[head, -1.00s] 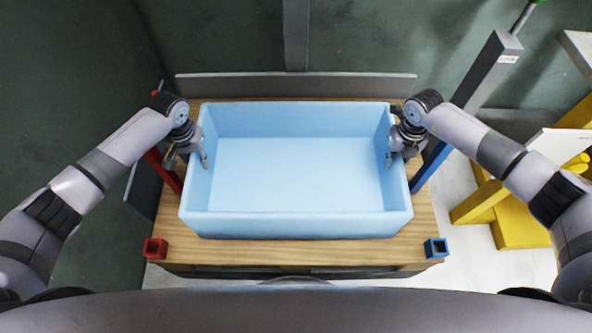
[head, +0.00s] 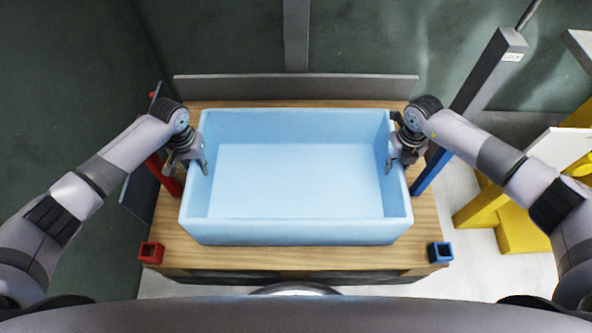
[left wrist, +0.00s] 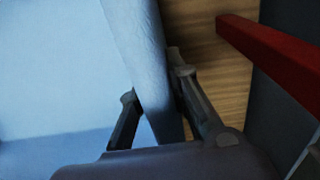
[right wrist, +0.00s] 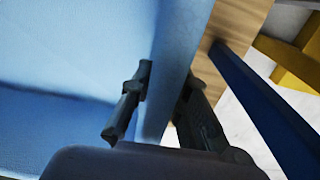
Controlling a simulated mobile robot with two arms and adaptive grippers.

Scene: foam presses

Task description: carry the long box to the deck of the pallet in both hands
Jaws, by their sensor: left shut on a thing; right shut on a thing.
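The long box (head: 296,230) is light blue, open-topped and empty. It is level over a wooden deck (head: 425,225); I cannot tell whether it touches the wood. My left gripper (head: 197,163) is shut on the box's left end wall, one finger inside and one outside; the left wrist view shows the wall (left wrist: 150,60) between the fingers (left wrist: 155,90). My right gripper (head: 396,160) is shut on the right end wall in the same way; the right wrist view shows that wall (right wrist: 175,50) between its fingers (right wrist: 168,90). The pallet cannot be made out for sure.
A red post (head: 151,252) and a blue post (head: 439,252) stand at the deck's near corners, with red and blue bars along its sides. A grey rail (head: 296,88) runs behind the box. A yellow frame (head: 485,207) stands at the right.

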